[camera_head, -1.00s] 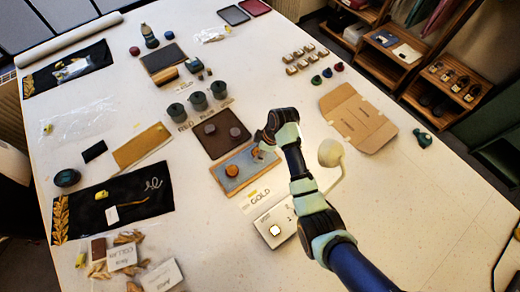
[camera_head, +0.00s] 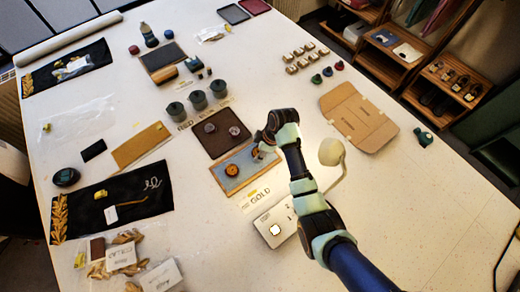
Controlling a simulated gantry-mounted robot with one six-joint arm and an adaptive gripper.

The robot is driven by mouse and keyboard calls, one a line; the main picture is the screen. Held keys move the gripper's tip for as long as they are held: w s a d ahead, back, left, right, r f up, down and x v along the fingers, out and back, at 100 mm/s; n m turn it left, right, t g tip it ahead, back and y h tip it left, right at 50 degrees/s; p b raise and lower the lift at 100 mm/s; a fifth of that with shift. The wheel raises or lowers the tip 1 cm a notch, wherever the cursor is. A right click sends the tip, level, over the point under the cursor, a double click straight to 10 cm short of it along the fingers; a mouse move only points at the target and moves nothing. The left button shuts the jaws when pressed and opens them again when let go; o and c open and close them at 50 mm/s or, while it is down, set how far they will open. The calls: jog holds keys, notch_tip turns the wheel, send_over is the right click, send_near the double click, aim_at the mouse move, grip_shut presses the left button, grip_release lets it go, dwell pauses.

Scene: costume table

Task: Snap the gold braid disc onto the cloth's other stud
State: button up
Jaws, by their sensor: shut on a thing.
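A shallow wood-edged tray with a blue-grey bed (camera_head: 229,187) lies mid-table by a card reading GOLD. A gold-orange round disc (camera_head: 231,170) lies on its left part. My gripper (camera_head: 259,152) is low over the tray's upper right end, shut on a small gold-orange piece, apparently a gold braid disc, mostly hidden by the fingers. I cannot tell whether that piece touches the tray. A black cloth with gold leaf embroidery (camera_head: 85,208) lies at lower left; a second such black cloth (camera_head: 88,58) lies at upper left. No stud can be made out on either.
A dark tray (camera_head: 214,147) with two dull discs adjoins the blue-grey tray. Several grey pots (camera_head: 198,100) stand behind it. A white box (camera_head: 275,226) and a pale round-headed object (camera_head: 331,152) lie near my arm.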

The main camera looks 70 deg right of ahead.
jog(key=shift+f, duration=0.1)
jog(key=o, duration=1.2)
jog(key=shift+c, duration=0.2)
jog(key=shift+o, duration=0.2)
jog(key=o, duration=0.3)
jog(key=shift+o, duration=0.2)
notch_tip(320, 180, up, 8)
jog(key=p, duration=0.8)
